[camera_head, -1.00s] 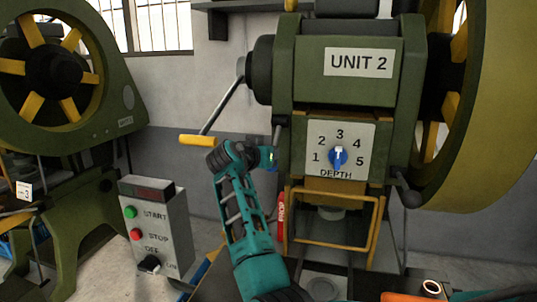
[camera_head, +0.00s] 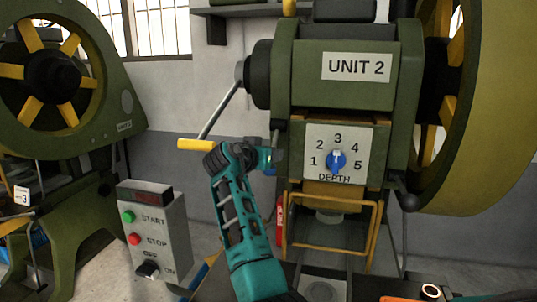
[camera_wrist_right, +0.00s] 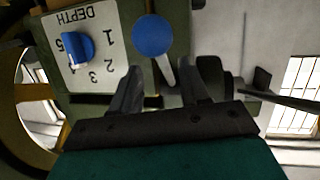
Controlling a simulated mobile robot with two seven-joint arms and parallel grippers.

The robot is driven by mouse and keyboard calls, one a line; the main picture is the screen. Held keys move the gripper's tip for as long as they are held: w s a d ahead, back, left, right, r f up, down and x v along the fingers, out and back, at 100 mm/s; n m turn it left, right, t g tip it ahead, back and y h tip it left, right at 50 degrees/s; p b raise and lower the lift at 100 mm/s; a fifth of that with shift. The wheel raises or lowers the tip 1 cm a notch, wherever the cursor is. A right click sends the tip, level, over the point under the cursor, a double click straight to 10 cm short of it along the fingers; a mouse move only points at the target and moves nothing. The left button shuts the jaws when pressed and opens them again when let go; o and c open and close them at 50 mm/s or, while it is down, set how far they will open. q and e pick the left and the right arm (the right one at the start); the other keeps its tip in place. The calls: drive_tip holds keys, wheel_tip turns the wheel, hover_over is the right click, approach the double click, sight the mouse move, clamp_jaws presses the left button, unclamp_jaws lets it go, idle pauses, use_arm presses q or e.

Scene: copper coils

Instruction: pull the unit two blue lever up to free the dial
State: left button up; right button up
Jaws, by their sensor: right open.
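The unit 2 press (camera_head: 300,60) carries a white depth plate with a blue dial (camera_head: 336,161); the dial also shows in the right wrist view (camera_wrist_right: 76,47). The blue lever, with a round blue knob (camera_wrist_right: 152,36) and a thin grey rod, is left of the dial in the head view, where my gripper mostly hides it. My right gripper (camera_wrist_right: 168,82) is open. In the wrist view the lever's rod points into the gap between its fingers; I cannot tell whether they touch it. My left gripper is out of view.
A long grey handle with a yellow grip (camera_head: 196,145) reaches down close to my right wrist. A yellow guard frame (camera_head: 335,252) stands below the dial. A grey control box (camera_head: 153,238) stands at the left, and another press (camera_head: 100,120) stands behind it.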

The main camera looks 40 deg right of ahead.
drive_tip(key=b+v, duration=0.1)
drive_tip(key=v, duration=1.1)
drive_tip(key=shift+s+a, duration=0.1)
drive_tip(key=shift+a, duration=0.05)
